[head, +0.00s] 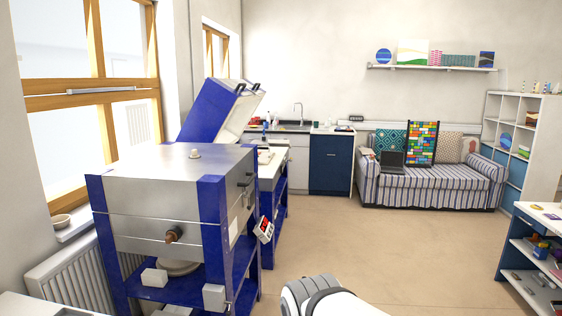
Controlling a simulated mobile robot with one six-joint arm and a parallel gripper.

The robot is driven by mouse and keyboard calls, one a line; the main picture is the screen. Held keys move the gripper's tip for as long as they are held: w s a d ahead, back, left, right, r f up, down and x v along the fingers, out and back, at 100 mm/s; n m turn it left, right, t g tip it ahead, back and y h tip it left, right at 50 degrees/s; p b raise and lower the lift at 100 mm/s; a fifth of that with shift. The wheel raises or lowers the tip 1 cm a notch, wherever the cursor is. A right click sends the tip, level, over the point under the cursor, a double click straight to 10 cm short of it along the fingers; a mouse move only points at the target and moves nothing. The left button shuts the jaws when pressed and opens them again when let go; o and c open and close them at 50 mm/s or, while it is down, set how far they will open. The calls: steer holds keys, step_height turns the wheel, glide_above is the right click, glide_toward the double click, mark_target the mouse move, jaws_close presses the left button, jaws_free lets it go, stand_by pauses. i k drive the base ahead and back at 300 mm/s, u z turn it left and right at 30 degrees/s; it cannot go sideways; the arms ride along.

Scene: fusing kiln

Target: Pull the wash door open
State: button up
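A counter (325,130) with a sink (292,127) and a tall tap (298,112) stands against the back wall. Under it are a dark blue door (330,172) on the right and a white front (299,165) on the left, partly hidden by the nearer blue-framed bench. Both look closed. No label shows which of them is the wash door. A white and grey part of my arm shows at the bottom centre, well short of the counter. My gripper's fingers are not in view.
A steel kiln (165,205) on a blue frame stands near left, with a blue kiln with a raised lid (212,108) behind it. A striped sofa (430,188) is right of the counter. Shelves (530,250) stand at right. The floor (400,250) between is clear.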

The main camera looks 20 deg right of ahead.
mark_target(331, 156)
steer(key=z, duration=2.9)
steer(key=i, duration=3)
steer(key=u, duration=2.6)
